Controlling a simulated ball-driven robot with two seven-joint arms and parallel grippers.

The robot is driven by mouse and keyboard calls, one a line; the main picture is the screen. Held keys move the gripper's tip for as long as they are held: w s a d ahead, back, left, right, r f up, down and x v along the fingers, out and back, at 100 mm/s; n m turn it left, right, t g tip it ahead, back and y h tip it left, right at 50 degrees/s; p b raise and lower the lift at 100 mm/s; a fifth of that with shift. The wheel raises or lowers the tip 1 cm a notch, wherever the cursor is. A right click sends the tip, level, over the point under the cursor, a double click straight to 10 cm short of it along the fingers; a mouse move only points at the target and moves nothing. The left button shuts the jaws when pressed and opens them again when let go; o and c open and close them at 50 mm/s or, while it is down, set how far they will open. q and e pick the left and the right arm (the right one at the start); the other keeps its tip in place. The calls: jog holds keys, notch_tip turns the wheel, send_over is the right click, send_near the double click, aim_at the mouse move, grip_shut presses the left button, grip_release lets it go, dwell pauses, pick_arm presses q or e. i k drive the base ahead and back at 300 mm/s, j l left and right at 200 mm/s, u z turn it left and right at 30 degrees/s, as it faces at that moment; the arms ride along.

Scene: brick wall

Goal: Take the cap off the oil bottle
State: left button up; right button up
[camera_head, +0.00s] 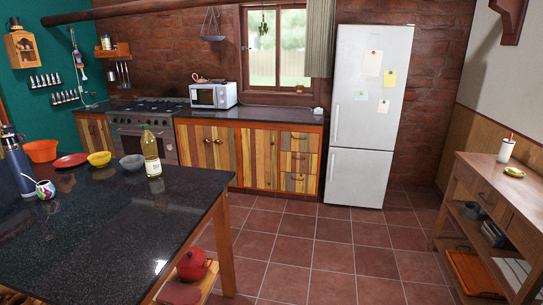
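The oil bottle (151,155) stands upright near the far right edge of the dark stone table (110,235) on the left. It is clear glass with yellowish oil and a white label. Its cap (146,127) is at the top of the neck; it looks to be on, though it is small in this view. Neither of my grippers is in view, and nothing touches the bottle.
On the table, a grey bowl (132,162), a yellow bowl (99,159), a red plate (70,160), an orange bowl (41,150) and a blue flask (18,165) stand left of the bottle. A wooden side table (480,195) is at the right. The tiled floor (320,255) between is clear.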

aim_at(148, 141)
jog(key=i+l+z, duration=0.1)
jog(key=i, duration=1.15)
jog(key=i+l+u, duration=0.1)
jog(key=i+u, duration=0.25)
jog(key=i+l+u, duration=0.2)
jog(key=u, duration=0.2)
jog(key=i+l+u, duration=0.35)
jog(key=k+j, duration=0.05)
jog(key=j, duration=0.05)
